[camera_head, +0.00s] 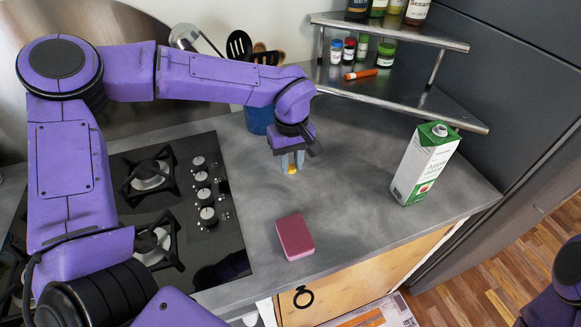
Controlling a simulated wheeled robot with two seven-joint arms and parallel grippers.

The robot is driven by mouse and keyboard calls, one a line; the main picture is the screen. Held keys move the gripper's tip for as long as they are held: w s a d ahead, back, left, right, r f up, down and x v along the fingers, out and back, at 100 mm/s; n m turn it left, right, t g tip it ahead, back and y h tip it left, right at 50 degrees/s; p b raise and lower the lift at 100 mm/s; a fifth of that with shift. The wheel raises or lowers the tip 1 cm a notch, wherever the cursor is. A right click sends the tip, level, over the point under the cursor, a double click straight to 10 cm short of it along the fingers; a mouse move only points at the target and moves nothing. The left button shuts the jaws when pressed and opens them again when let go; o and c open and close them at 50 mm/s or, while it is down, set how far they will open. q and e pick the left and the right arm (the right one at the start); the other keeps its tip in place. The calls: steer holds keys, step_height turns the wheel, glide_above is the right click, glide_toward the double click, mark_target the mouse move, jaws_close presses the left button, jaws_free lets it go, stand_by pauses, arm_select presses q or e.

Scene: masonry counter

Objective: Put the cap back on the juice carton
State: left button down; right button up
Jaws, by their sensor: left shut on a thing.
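The juice carton (427,167) stands upright on the right of the counter, white with a green top and apple-juice print. Its round white spout (440,130) shows on the sloping top with no coloured cap on it. My left gripper (291,163) points down over the counter, left of the carton and apart from it. My right gripper is out of view.
A pink sponge (294,237) lies near the counter's front edge. A black gas hob (180,205) is at the left. A blue utensil holder (258,119) stands behind my left arm. A metal corner shelf (400,98) with jars stands behind the carton. The counter between gripper and carton is clear.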

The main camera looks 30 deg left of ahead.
arm_select(q)
steer(key=s+d+r+b, duration=0.2)
steer(key=s+d+r, duration=0.3)
steer(key=s, duration=0.3)
steer(key=shift+s, duration=0.35)
